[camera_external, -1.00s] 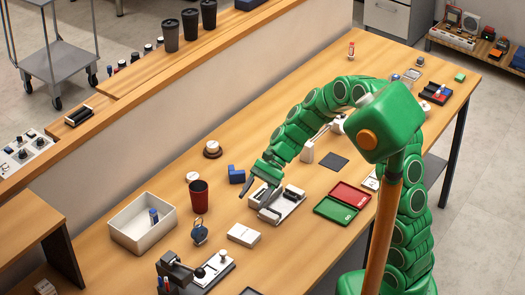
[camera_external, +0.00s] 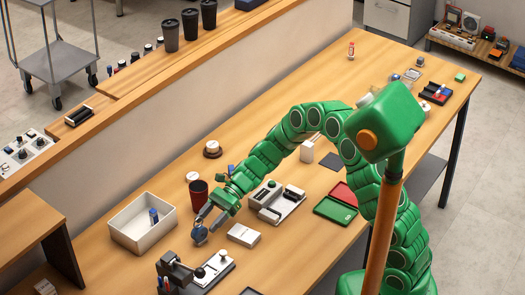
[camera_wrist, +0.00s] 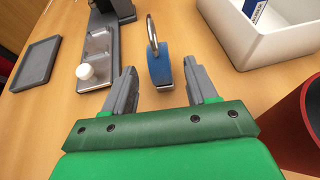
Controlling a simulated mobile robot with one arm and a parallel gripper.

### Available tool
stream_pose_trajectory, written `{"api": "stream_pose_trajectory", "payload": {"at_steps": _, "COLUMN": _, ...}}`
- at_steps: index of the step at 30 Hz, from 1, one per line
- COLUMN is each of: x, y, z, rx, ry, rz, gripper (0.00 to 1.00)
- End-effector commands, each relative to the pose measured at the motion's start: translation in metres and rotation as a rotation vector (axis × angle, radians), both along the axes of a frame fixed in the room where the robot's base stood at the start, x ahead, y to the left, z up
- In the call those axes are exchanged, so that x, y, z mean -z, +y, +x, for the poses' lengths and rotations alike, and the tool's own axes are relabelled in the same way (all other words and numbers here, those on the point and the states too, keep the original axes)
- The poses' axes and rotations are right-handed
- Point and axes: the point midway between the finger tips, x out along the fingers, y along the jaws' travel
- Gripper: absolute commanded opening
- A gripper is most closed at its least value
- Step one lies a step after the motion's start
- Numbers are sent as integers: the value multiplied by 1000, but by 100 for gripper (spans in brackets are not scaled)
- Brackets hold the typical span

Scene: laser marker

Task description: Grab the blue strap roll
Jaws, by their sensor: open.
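The blue strap roll (camera_external: 200,236) stands on the wooden table in front of the red cup, between the white bin and a small white box. In the wrist view the strap roll (camera_wrist: 160,68) shows as a blue body with a metal ring at its far end. My gripper (camera_external: 208,219) is low over it in the external view. In the wrist view my gripper (camera_wrist: 160,80) is open, with one finger on each side of the roll and a visible gap on both sides. The fingers partly hide the roll in the external view.
The red cup (camera_external: 197,196) stands close behind my gripper; it also shows at the right of the wrist view (camera_wrist: 295,130). The white bin (camera_external: 126,219) is to the left. A grey fixture (camera_external: 213,269) lies in front. The white box (camera_external: 243,235) is to the right.

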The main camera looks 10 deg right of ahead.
Motion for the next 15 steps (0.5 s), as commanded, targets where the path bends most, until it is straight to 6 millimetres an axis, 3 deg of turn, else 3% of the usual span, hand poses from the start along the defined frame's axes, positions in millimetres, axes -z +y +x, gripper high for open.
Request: {"api": "stream_pose_trajectory", "payload": {"at_steps": 15, "x": 19, "y": 32, "z": -28, "rx": -3, "ry": -1, "rz": -2, "gripper": 57}}
